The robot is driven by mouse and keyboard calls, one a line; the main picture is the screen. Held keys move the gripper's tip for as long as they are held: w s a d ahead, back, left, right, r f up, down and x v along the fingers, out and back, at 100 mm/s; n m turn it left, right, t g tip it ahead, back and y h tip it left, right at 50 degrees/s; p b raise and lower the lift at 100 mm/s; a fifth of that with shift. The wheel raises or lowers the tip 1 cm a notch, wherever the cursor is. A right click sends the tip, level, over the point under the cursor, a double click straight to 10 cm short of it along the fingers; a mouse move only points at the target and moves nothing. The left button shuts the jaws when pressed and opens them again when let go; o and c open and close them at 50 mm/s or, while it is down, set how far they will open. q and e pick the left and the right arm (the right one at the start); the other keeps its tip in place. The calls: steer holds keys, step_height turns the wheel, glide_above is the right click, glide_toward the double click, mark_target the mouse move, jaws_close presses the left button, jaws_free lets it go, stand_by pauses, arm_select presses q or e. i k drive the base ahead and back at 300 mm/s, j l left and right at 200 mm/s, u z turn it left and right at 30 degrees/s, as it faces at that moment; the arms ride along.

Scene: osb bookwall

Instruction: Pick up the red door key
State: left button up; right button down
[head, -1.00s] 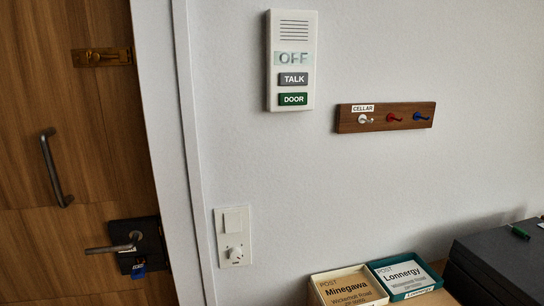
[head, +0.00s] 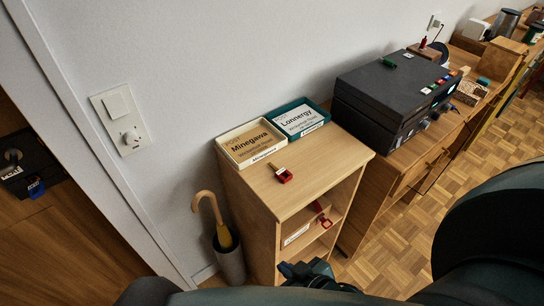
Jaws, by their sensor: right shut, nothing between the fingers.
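A small key with a red head (head: 285,176) and a short brass-coloured shank lies on the top of the light wooden cabinet (head: 325,168), in front of the cream tray. My right gripper (head: 302,271) is low at the bottom centre, in front of the cabinet and below its top, well apart from the key. It is shut and empty, and partly hidden by my arm. Other red items (head: 325,222) are in the cabinet's open shelves; their shape is hard to make out. My left gripper does not show.
A cream tray (head: 236,159) and a teal tray (head: 322,110) stand at the cabinet's back. A black box (head: 392,88) is to the right. An umbrella stand (head: 230,262) with a cane handle is left of the cabinet. The cabinet top's front is clear.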

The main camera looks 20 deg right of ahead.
mark_target(280, 172)
steer(key=i+j+z, duration=0.1)
steer(key=z, duration=0.3)
steer(key=i+j+z, duration=0.15)
steer(key=z, duration=0.3)
steer(key=i, duration=0.1)
